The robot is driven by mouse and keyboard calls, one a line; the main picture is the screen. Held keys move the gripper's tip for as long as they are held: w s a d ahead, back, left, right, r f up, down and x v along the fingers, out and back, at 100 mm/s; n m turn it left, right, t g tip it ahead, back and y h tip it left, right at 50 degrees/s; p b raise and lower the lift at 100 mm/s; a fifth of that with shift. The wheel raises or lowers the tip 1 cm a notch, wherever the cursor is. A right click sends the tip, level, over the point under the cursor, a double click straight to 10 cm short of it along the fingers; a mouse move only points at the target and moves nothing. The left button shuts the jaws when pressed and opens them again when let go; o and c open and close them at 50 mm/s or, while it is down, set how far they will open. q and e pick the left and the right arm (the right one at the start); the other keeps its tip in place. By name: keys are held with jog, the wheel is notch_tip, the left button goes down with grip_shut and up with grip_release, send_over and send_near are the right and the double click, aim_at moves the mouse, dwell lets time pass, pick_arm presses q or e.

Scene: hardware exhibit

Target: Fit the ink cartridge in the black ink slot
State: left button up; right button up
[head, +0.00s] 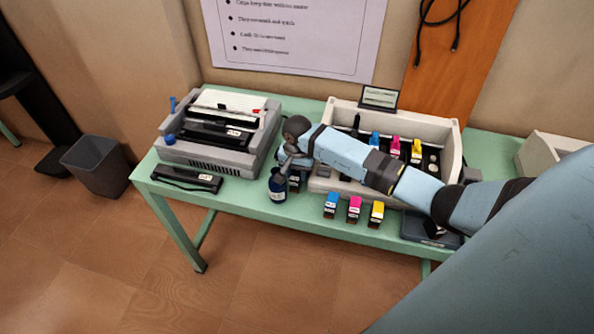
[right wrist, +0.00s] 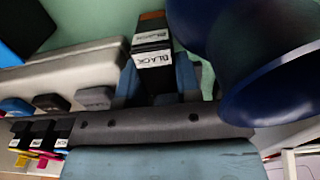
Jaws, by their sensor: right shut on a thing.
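My right gripper (head: 291,164) is at the near edge of the green table, left of the open inkjet printer. In the right wrist view, its blue fingers (right wrist: 158,82) are shut on the black ink cartridge (right wrist: 152,52), whose labels read BLACK. In the head view the cartridge (head: 294,181) shows only partly below the gripper, beside a dark blue bottle. The open printer (head: 440,112) holds blue, magenta and yellow pieces in its bay. A dark upright piece (head: 356,124) stands left of the blue one; the black slot itself is not clear. My left gripper is not in view.
The dark blue bottle (head: 277,187) stands close to my right gripper and looms large in the right wrist view (right wrist: 270,60). Blue (head: 331,205), magenta (head: 354,209) and yellow (head: 376,213) cartridges stand before the printer. A grey typewriter-like machine (head: 205,150) is at left.

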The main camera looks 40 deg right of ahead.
jog(key=shift+f, duration=0.1)
jog(key=shift+f, duration=0.15)
jog(key=o, duration=0.6)
